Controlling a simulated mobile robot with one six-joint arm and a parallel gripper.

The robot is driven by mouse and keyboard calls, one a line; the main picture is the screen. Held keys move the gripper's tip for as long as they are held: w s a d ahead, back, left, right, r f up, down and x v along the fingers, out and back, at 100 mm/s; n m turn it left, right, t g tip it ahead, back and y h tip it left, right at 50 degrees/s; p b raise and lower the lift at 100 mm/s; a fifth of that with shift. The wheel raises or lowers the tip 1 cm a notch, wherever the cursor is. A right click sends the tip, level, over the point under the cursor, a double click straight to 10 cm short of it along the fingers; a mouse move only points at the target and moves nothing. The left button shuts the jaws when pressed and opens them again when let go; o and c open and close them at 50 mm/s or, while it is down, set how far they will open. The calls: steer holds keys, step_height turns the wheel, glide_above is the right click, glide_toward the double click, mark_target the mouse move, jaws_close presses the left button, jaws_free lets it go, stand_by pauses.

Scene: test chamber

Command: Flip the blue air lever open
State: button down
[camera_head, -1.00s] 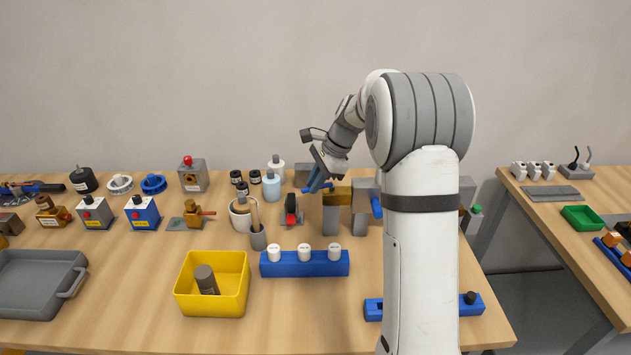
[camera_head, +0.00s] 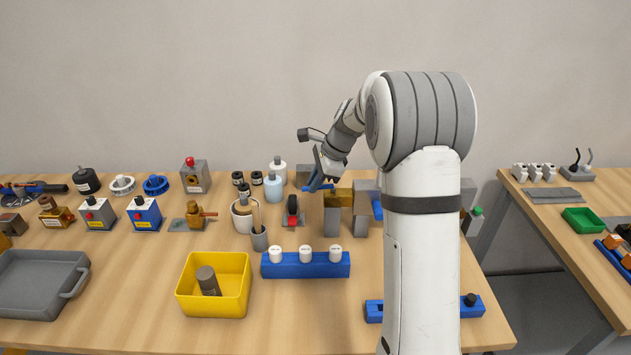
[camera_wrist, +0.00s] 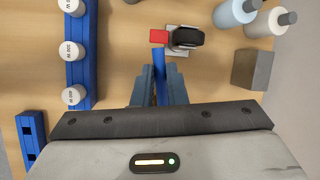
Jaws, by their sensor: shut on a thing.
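The blue lever (camera_head: 324,187) sticks out to the left from the top of a brass-coloured valve body (camera_head: 339,196) on grey blocks. My gripper (camera_head: 317,183) is at the lever and shut on it. In the wrist view the blue bar of the lever (camera_wrist: 159,61) runs between the fingers of my gripper (camera_wrist: 156,78) and extends past their tips. The valve body is hidden in the wrist view. A second blue handle (camera_head: 377,209) shows to the right, partly behind my arm.
A red and black device (camera_head: 292,211) stands close left of the lever. A blue rack (camera_head: 305,265) with white cylinders and a yellow bin (camera_head: 214,285) lie in front.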

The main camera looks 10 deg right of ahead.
steer(key=c, duration=1.5)
jaws_free()
steer(key=shift+o, duration=0.2)
steer(key=b+v, duration=0.1)
steer(key=v, duration=0.6)
steer(key=shift+r, duration=0.35)
steer(key=shift+s+d, duration=0.1)
steer(key=shift+d, duration=0.05)
